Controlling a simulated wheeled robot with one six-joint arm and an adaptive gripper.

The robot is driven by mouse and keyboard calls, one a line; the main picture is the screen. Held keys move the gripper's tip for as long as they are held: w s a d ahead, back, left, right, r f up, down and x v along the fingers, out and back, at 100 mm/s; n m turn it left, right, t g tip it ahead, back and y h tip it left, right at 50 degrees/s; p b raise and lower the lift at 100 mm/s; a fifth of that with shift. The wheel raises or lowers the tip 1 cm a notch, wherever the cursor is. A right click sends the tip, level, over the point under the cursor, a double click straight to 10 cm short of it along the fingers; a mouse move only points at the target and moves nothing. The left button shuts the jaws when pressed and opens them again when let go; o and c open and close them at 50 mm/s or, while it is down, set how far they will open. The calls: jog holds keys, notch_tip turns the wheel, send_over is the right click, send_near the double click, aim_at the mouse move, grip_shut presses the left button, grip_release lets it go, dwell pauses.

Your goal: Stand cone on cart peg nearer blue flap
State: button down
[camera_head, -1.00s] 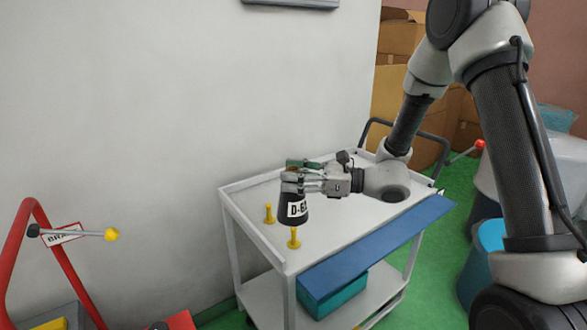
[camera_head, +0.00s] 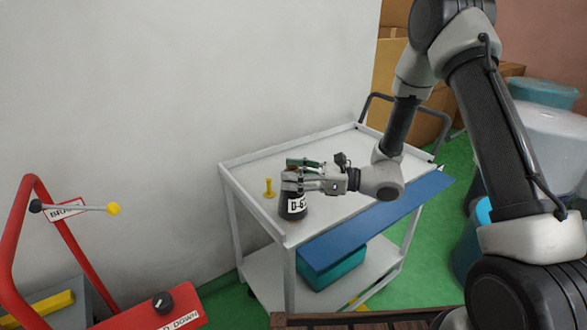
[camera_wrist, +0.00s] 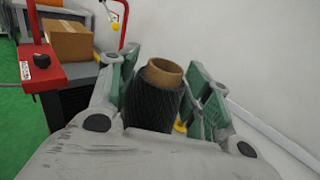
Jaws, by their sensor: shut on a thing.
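The cone (camera_head: 293,205) is black and tapered with a white "D-6" label, its last characters cut off by shape or angle. It is upright over the cart-top spot at the blue flap (camera_head: 375,222) side. The peg there is hidden, and I cannot tell whether the cone's base touches the top. The other yellow peg (camera_head: 269,188) stands bare, farther from the flap. My gripper (camera_head: 299,174) is shut on the cone's upper part. In the wrist view the cone (camera_wrist: 153,105) shows a brown open tube end between green finger pads.
The white cart (camera_head: 341,215) stands by the wall, with a teal box (camera_head: 332,272) on its lower shelf. A red frame with a yellow-knobbed lever (camera_head: 113,209) stands at left. Blue bins (camera_head: 483,212) are at right.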

jog(key=shift+f, duration=0.75)
dwell(0.4)
jog(key=c, duration=0.6)
grip_release()
